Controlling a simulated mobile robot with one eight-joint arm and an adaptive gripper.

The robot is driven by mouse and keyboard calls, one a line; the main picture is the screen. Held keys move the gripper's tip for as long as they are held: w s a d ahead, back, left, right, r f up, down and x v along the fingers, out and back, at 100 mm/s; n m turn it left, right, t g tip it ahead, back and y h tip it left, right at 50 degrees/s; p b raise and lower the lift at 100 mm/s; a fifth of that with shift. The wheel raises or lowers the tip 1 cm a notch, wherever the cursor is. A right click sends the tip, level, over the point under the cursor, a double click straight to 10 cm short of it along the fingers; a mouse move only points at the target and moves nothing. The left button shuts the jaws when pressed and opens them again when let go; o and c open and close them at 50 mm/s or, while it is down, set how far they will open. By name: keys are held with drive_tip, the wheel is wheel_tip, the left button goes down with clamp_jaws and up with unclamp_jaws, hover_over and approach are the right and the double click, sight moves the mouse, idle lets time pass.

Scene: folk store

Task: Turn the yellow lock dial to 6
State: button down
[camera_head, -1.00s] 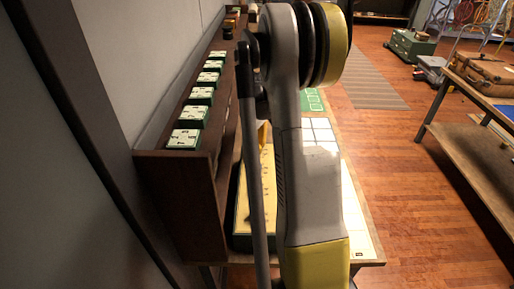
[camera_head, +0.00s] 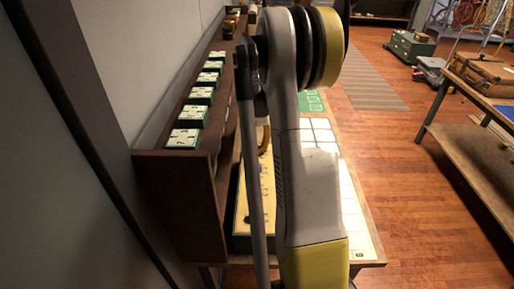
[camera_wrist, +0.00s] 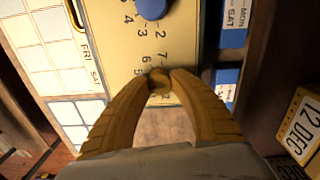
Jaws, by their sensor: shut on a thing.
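The yellow lock dial (camera_wrist: 159,83) shows in the wrist view as a small round yellow-brown knob near the end of a pale yellow panel (camera_wrist: 185,40). My gripper (camera_wrist: 160,76) has its two yellow fingers closed around it. The fingers cover much of the dial, and its pointer cannot be made out. Printed numbers, among them a 5 and a 6, show just left of the fingertips. A blue dial (camera_wrist: 152,7) with its own numbers sits farther up the panel. In the head view my arm hides most of the panel (camera_head: 241,212) and the dial.
A dark wooden shelf (camera_head: 170,165) with several green-and-white blocks (camera_head: 184,138) stands along the left wall. Calendar grid sheets (camera_wrist: 45,40) lie beside the panel. Blue day blocks and a yellow "12 DEC" block (camera_wrist: 300,125) are at right in the wrist view.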

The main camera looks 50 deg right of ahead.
drive_tip(key=m, duration=1.1)
drive_tip(key=shift+y, duration=0.3)
drive_tip(key=shift+m, duration=2.1)
drive_tip(key=c, duration=1.1)
unclamp_jaws()
drive_tip(key=shift+d, duration=0.1)
